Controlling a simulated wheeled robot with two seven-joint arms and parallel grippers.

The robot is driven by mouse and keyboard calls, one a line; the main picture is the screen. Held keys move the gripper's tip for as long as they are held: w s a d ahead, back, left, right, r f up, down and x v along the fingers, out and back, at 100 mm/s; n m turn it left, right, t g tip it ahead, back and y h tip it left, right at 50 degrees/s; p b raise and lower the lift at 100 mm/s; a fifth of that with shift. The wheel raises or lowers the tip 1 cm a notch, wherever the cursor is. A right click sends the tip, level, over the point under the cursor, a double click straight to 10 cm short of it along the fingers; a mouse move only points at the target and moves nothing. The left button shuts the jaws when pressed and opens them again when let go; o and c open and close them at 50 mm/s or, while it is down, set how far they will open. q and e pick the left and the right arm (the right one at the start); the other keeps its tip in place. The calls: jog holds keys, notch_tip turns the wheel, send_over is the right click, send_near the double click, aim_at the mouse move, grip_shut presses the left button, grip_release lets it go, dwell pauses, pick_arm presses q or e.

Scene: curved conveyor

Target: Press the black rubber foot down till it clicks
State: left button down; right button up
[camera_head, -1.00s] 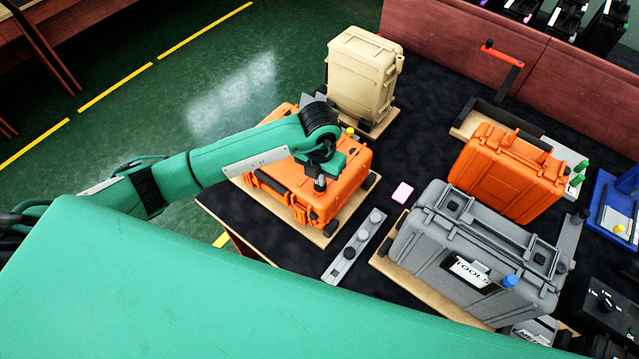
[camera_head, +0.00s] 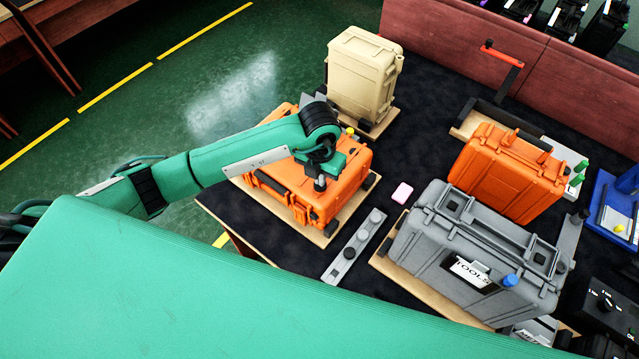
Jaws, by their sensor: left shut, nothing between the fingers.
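An orange case (camera_head: 343,187) lies flat on a wooden board at the left end of the dark table. My left gripper (camera_head: 320,184) points down over the top face of this case, its fingers shut with nothing seen between them. The fingertips are at or just above the case; I cannot tell if they touch. Black feet show by the case: one (camera_head: 331,228) at the near corner and one (camera_head: 371,180) at the right corner. Any foot right under the fingertips is hidden. My right gripper is not in view.
A grey strip (camera_head: 337,268) with round knobs lies right of the board.

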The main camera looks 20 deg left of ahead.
pick_arm(q)
jog(key=shift+s+f, duration=0.25)
jog(key=shift+f, duration=0.3)
jog(key=shift+s+f, duration=0.25)
jog(key=shift+f, duration=0.25)
jog(key=shift+r, duration=0.1)
jog(key=shift+w+r+p, duration=0.3)
jog(key=shift+r+p, duration=0.2)
jog(key=shift+r, duration=0.35)
notch_tip(320, 180, up, 4)
jog(key=shift+w+a+f+p, duration=0.1)
jog(key=shift+p, duration=1)
jog(key=shift+r, duration=0.4)
jog(key=shift+w, duration=0.1)
